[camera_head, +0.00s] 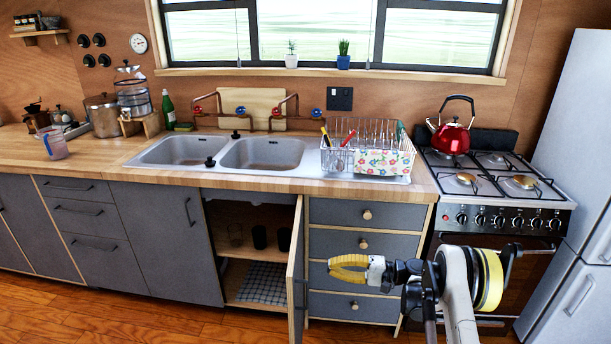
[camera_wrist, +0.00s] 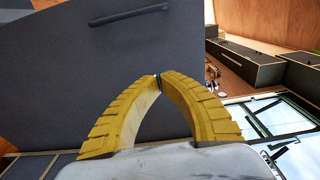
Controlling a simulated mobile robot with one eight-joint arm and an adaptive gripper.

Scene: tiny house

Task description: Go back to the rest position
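My gripper (camera_head: 346,268) is at the end of my arm, in front of the grey drawers right of the open cabinet door. In the wrist view my gripper (camera_wrist: 159,77) shows two yellow ribbed fingers whose tips meet, with nothing between them. The open cabinet door (camera_head: 296,270) stands swung out, its edge facing me, just left of the gripper. The fingers look apart from it. Inside the cabinet, several dark cups (camera_head: 259,237) stand on the shelf, and a checked cloth (camera_head: 264,283) lies below.
The drawers (camera_head: 362,215) are shut behind my gripper. The stove (camera_head: 490,190) with a red kettle (camera_head: 452,138) stands right, beside a pale fridge (camera_head: 585,150). The double sink (camera_head: 262,153) and dish rack (camera_head: 367,158) are above. Wooden floor (camera_head: 120,320) is clear at front left.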

